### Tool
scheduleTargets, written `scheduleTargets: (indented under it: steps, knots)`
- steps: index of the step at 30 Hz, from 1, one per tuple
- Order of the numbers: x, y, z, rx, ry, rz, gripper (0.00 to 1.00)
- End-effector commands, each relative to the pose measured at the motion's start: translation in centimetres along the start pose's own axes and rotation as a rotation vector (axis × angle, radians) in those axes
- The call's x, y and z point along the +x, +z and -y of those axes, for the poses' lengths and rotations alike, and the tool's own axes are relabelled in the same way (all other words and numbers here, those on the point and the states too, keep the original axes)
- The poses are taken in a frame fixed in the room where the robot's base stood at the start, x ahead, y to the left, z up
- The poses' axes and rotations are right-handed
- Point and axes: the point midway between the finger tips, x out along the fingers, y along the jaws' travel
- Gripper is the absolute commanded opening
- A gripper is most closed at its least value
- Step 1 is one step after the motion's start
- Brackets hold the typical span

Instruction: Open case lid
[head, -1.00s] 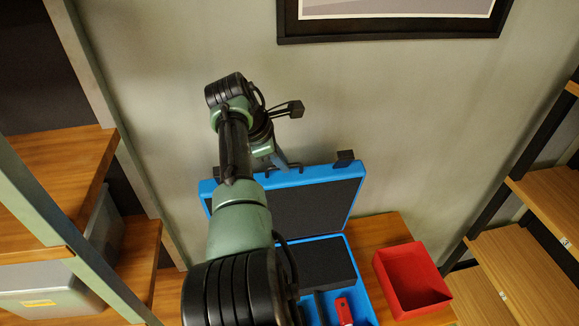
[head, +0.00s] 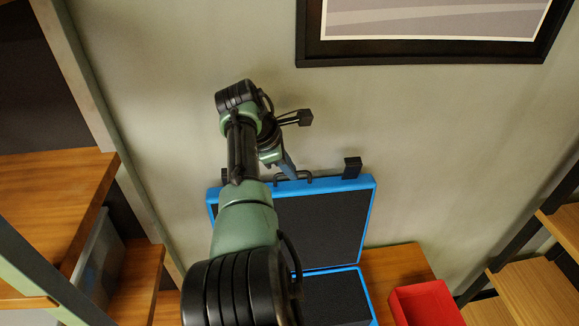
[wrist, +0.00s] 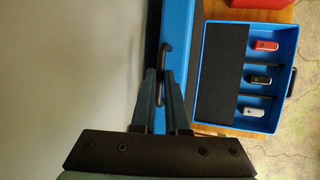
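The blue case stands open, its lid (head: 322,230) with dark foam lining raised roughly upright near the wall. The case base (head: 336,298) shows in part below it. In the wrist view the base (wrist: 245,118) holds dark foam and several small items. My gripper (head: 290,174) is at the lid's upper edge, at a thin black lid handle (head: 308,175). In the wrist view the fingers (wrist: 162,78) are close together around this handle (wrist: 166,48) and seem shut on it, against the blue lid edge (wrist: 178,35). The exact contact is partly hidden.
A red bin (head: 426,305) stands right of the case on the wooden table (head: 397,263). Wooden shelves flank both sides, with a clear tub (head: 98,262) at left. The wall and a framed picture (head: 430,45) are behind the lid.

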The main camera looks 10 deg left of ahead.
Motion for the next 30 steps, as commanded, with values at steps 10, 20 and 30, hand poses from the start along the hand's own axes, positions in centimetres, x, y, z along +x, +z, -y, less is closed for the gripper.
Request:
scheduleTargets:
  steps: [10,20,30]
  knots:
    - [-0.1,0.0,-0.1,0.0,0.002,0.0,0.42]
    - [-1.0,0.0,-0.1,0.001,0.004,0.0,0.42]
    - [-6.8,-0.2,-0.1,0.001,0.009,-0.001,0.42]
